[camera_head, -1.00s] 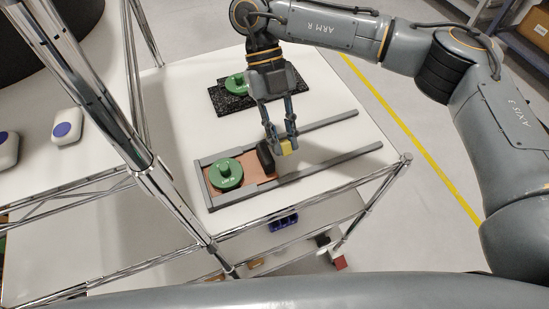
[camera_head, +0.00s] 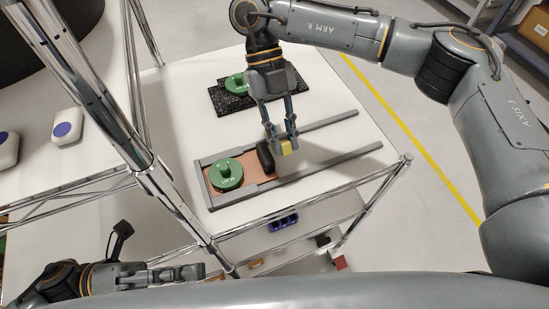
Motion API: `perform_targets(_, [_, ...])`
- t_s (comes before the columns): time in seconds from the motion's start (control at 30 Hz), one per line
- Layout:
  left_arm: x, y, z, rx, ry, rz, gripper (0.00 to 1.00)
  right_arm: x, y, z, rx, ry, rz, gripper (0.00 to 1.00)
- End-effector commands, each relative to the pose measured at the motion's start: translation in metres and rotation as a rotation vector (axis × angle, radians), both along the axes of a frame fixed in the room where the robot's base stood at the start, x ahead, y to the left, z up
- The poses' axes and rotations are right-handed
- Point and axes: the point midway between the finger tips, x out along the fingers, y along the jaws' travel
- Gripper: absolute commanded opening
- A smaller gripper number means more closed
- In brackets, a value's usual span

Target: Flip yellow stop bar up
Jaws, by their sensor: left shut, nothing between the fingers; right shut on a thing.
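The yellow stop bar (camera_head: 286,147) shows as a small yellow block at the right end of the copper-coloured plate, between two grey rails. My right gripper (camera_head: 281,143) points down from above and is shut on it; the fingers hide part of the bar. A black rounded piece (camera_head: 265,157) stands just left of the fingers. My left gripper (camera_head: 190,272) is at the bottom left, low and far from the fixture, shut and empty.
A green knobbed disc (camera_head: 226,174) sits on the copper-coloured plate (camera_head: 252,181) in the grey rail frame (camera_head: 330,162). Another green disc (camera_head: 237,84) lies on a black pad (camera_head: 262,100). A chrome rack post (camera_head: 130,150) stands left of the white tabletop (camera_head: 185,100).

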Motion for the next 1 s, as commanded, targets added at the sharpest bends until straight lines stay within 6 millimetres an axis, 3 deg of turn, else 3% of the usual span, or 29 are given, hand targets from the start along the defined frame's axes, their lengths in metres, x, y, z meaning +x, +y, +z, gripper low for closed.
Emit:
perform_targets(0.2, [0.020,0.033,0.021,-0.022,0.211,-0.115,0.00,0.000,0.000,0.000,0.000,-0.001,-0.001,0.00])
perform_targets(0.53, [0.095,0.069,0.001,0.045,0.486,0.133,0.00,0.000,0.000,0.000,0.000,-0.002,-0.001,0.00])
perform_targets(0.77, [0.117,0.034,-0.013,0.137,0.237,0.136,0.00,0.000,0.000,0.000,0.001,-0.001,-0.001,0.00])
perform_targets(1.0, [0.148,-0.020,-0.019,0.254,-0.167,0.114,0.00,0.000,0.000,0.000,0.001,-0.001,-0.001,0.00])
